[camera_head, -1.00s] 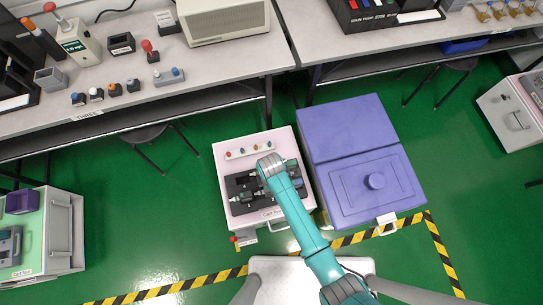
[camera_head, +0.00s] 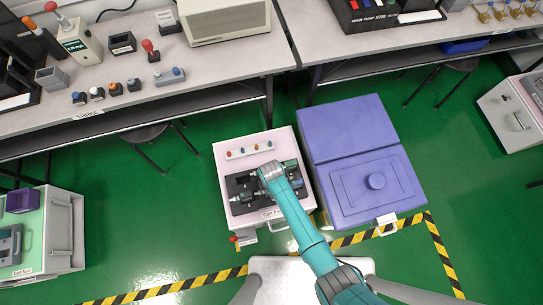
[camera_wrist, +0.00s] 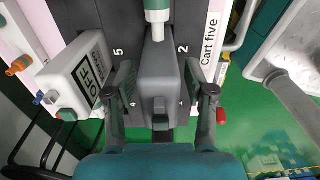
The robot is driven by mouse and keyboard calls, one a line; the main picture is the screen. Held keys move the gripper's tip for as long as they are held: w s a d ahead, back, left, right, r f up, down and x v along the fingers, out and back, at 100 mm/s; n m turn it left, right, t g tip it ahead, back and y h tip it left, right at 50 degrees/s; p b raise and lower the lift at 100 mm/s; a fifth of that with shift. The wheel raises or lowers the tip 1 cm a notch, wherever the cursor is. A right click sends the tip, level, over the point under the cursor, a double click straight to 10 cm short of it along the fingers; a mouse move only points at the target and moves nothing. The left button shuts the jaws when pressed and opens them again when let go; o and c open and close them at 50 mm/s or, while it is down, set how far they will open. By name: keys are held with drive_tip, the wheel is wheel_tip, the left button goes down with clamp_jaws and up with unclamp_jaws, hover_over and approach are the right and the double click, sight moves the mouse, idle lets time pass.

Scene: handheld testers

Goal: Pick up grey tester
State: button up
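A grey tester (camera_wrist: 160,85) with a white and green top end lies between the two fingers of my gripper (camera_wrist: 158,90) in the wrist view. The fingers stand on either side of it, with a visible gap at the left finger; contact at the right finger is hard to tell. A white tester with an "OFF" display (camera_wrist: 82,80) lies just left of the left finger. In the head view my gripper is over the black tray (camera_head: 232,186) on the pink cart, and my wrist hides the grey tester.
The pink cart (camera_head: 228,155) has a row of small coloured knobs on top, and the wrist view shows its "Cart five" label (camera_wrist: 210,40). A blue-purple lidded bin (camera_head: 345,130) stands close to its right. Benches with equipment (camera_head: 215,75) run behind.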

clamp_jaws()
drive_tip(key=shift+r, duration=0.15)
